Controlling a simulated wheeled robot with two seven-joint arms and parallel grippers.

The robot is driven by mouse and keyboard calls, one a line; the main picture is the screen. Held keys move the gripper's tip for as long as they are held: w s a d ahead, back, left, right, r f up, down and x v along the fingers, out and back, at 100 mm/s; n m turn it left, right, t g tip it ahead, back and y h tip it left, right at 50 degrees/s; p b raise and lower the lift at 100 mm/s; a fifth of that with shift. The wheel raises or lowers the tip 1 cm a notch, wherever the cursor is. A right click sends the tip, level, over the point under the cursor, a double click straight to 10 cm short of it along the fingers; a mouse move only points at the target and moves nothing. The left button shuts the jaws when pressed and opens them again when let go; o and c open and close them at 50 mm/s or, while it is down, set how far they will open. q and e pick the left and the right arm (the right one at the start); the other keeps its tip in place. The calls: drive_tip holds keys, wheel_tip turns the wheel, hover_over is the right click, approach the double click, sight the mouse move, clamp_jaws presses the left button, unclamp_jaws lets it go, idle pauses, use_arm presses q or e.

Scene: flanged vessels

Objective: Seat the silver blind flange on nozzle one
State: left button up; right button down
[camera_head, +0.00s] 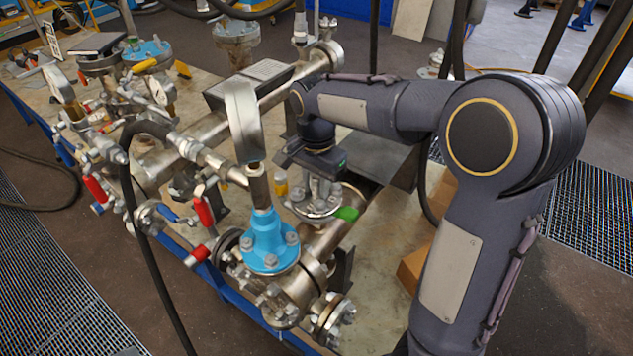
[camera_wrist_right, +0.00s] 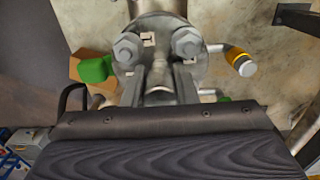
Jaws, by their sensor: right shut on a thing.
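My right gripper (camera_head: 319,184) comes down from above over the silver blind flange (camera_head: 314,208). In the wrist view its two fingers (camera_wrist_right: 160,86) are shut on the stem at the middle of the flange (camera_wrist_right: 158,62). The flange is a grey metal disc with large bolt heads (camera_wrist_right: 187,43) around the stem. In the head view it lies about level over the near pipe run. The nozzle below is hidden by the flange and gripper, so I cannot tell whether they touch. No label marks nozzle one. My left gripper is not in view.
A blue flanged fitting (camera_head: 269,241) with an upright gauge-like part (camera_head: 244,115) stands close left of the gripper. Red-handled valves (camera_head: 202,204) crowd the left. A cardboard box (camera_head: 414,266) sits right.

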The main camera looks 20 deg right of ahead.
drive_tip(key=shift+r, duration=0.1)
drive_tip(key=c, duration=0.6)
unclamp_jaws()
wheel_tip(320, 180, up, 3)
drive_tip(key=shift+f+p, duration=0.15)
drive_tip(key=shift+p, duration=1.1)
drive_tip(key=shift+r+p, duration=0.4)
drive_tip(key=shift+r, duration=1.7)
